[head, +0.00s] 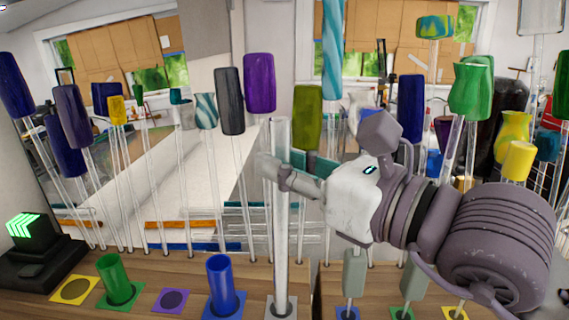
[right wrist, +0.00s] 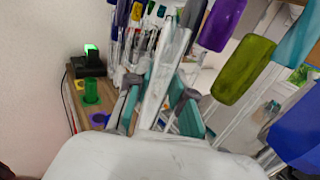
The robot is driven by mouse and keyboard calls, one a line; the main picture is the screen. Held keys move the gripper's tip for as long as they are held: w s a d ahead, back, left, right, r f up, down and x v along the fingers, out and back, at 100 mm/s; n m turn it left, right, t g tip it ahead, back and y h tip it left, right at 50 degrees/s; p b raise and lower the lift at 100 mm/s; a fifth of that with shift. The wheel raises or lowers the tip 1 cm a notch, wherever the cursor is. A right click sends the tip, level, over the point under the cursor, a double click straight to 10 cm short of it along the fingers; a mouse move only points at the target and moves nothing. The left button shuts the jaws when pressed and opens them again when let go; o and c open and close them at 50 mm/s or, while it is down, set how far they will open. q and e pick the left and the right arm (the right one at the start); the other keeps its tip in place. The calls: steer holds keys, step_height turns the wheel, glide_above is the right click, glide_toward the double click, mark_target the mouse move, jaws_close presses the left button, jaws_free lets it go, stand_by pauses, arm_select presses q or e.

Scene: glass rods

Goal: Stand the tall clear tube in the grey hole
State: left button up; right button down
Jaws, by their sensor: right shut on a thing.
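The tall clear tube (head: 281,225) stands upright, or nearly so, near the middle of the head view. Its lower end meets the grey square with the hole (head: 270,306) at the front edge of the wooden bench. I cannot tell how far the end sits inside the hole. My right gripper (head: 283,168) reaches in from the right and is shut on the tube at its upper part. In the right wrist view the tube (right wrist: 167,70) runs between the teal finger pads of the gripper (right wrist: 158,108). My left gripper is not in view.
A green cup (head: 118,280) and a blue cup (head: 222,290) stand to the left on the bench. Yellow (head: 60,291) and purple (head: 158,300) squares lie beside them. Many thin glass rods with coloured tops, such as a purple one (head: 260,83), crowd behind and right.

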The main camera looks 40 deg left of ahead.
steer(key=shift+f+b, duration=0.35)
steer(key=shift+b, duration=0.15)
stand_by(0.6)
steer(key=c, duration=0.9)
jaws_free()
steer(key=shift+c, duration=0.2)
steer(key=shift+d, duration=0.15)
